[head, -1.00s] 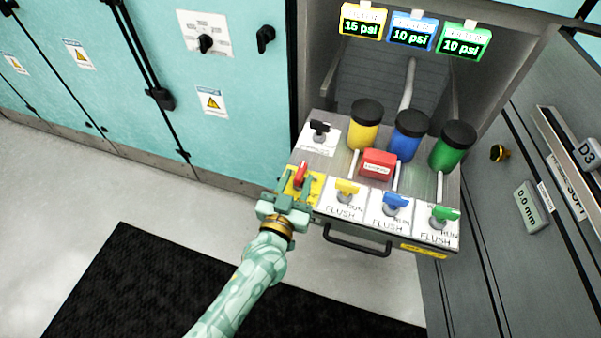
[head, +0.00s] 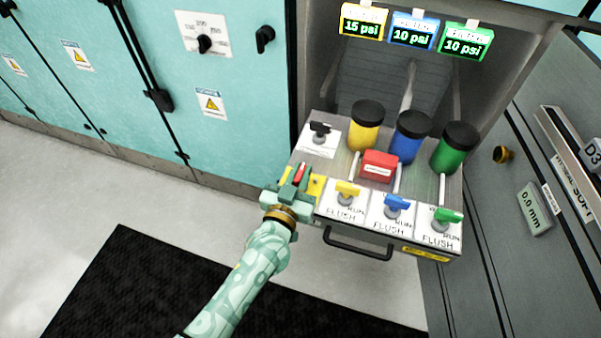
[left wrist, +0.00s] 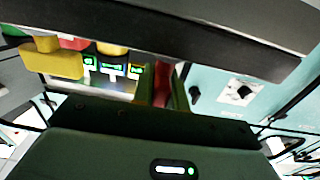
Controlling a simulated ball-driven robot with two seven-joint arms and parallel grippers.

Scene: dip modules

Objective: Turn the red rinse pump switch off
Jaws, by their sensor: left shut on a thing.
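The red switch handle (head: 301,171) stands on a yellow plate (head: 317,186) at the left front of the drawer panel. My left gripper (head: 296,180) is at this switch, its fingers closed on the two sides of the red handle. In the left wrist view the red handle (left wrist: 163,80) shows between the two green fingers. The fingers hide the switch's base and most of its plate, so I cannot read its label. My right gripper is not in view.
To the right are the yellow switch (head: 347,188), blue switch (head: 396,203) and green switch (head: 447,216). A black switch (head: 320,129) is behind. A red box (head: 378,165) and capped bottles stand on the panel. A black drawer handle (head: 357,245) sticks out in front.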

